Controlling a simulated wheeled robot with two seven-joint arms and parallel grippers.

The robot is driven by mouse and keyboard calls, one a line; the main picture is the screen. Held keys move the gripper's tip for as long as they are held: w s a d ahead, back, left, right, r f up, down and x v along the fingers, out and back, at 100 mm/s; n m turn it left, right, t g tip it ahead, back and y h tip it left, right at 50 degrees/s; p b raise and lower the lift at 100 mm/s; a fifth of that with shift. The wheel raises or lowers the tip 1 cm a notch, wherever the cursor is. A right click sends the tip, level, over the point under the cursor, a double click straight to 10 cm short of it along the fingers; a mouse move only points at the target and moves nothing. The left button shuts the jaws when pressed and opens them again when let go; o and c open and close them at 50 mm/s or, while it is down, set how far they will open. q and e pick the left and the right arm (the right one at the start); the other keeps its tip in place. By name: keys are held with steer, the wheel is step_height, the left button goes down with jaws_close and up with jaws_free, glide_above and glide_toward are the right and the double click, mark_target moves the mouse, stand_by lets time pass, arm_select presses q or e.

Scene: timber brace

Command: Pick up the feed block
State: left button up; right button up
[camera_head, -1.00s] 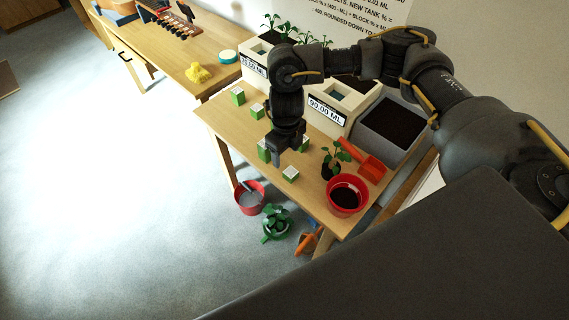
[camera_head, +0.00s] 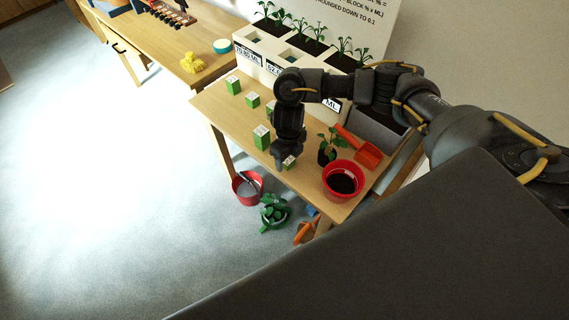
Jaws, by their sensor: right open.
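Several green feed blocks with white tops stand on the wooden table. One feed block (camera_head: 290,162) is near the front, partly hidden by my right gripper (camera_head: 282,162). Another feed block (camera_head: 261,138) stands just left of the gripper, and others (camera_head: 253,100) and (camera_head: 233,85) stand farther back on the left. One more (camera_head: 271,107) is partly hidden behind my arm. My right gripper is open, pointing down at the near block; I cannot tell whether its fingers are around it or touch it. My left gripper is not in view.
A red pot of soil (camera_head: 342,182), a potted seedling (camera_head: 327,147) and an orange scoop (camera_head: 360,148) are right of the gripper. White planters (camera_head: 262,46) line the back.

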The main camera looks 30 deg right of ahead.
steer(key=shift+f, duration=0.45)
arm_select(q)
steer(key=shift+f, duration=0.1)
arm_select(e)
steer(key=shift+a, duration=0.1)
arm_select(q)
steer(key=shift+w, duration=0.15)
arm_select(e)
steer(key=c, duration=1.1)
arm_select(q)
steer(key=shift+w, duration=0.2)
arm_select(e)
steer(key=shift+r, duration=0.1)
